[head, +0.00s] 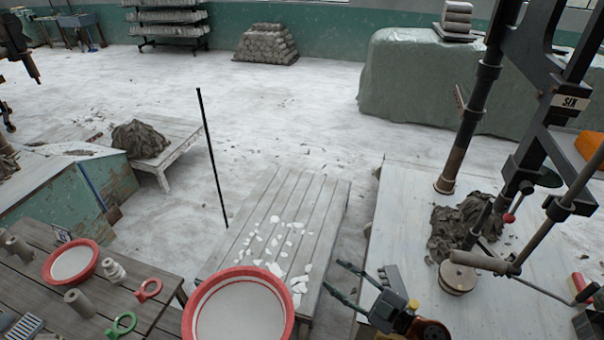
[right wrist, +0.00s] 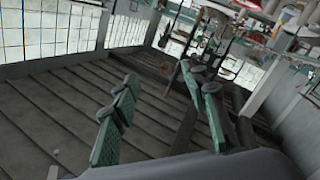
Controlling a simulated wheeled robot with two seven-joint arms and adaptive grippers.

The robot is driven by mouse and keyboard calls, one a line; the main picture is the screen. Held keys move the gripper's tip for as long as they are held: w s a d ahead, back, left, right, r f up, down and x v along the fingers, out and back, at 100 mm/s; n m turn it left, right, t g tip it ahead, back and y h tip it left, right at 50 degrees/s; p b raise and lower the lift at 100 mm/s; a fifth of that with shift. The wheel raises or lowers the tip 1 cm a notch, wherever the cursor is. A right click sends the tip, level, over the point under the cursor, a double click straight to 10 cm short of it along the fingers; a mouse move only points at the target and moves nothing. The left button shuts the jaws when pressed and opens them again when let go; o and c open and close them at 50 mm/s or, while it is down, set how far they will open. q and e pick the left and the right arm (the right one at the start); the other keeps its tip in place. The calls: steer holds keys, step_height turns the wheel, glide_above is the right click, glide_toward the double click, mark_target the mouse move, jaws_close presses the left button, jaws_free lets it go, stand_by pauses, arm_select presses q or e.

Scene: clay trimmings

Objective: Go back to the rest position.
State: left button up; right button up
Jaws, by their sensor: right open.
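My right gripper (head: 331,275) is at the lower middle of the head view, beside the right edge of the slatted bench. Its two dark fingers point left and stand apart, with nothing between them. I cannot make out my left gripper in either view.
A red-rimmed basin (head: 289,312) stands at the front, left of my right gripper. White scraps (head: 275,239) lie on the slatted bench (head: 325,215). A press with a grey clay lump (head: 452,226) stands on the pale table (head: 395,215) at right. Pale floor is open behind.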

steer(key=w+d+m+t+h, duration=0.4)
steer(key=d+m+t+h, duration=0.2)
steer(key=d+m+h, duration=0.75)
steer(key=s+d+f+m+g+h, duration=0.1)
steer(key=s+d+f+g+h, duration=0.15)
steer(key=d+f, duration=0.45)
steer(key=s+d+f+m+g+h, duration=0.1)
steer(key=s+d+f+m+g, duration=0.2)
steer(key=d+f, duration=0.35)
steer(key=s+a+f+g+y, duration=0.1)
steer(key=s+f+g, duration=0.3)
steer(key=s+f, duration=0.55)
steer(key=s+a+f+g+y, duration=0.1)
steer(key=s+f+g, duration=0.45)
steer(key=s, duration=0.75)
step_height(320, 180, down, 33)
steer(key=a+n+b, duration=0.1)
steer(key=n+b, duration=0.1)
steer(key=b, duration=0.2)
steer(key=s+f+g+y+b, duration=0.1)
steer(key=s+f+b, duration=0.1)
steer(key=s+f, duration=1.7)
steer(key=shift+s+a+f+g+b, duration=0.15)
steer(key=shift+f+g+b, duration=0.2)
steer(key=shift+f, duration=0.6)
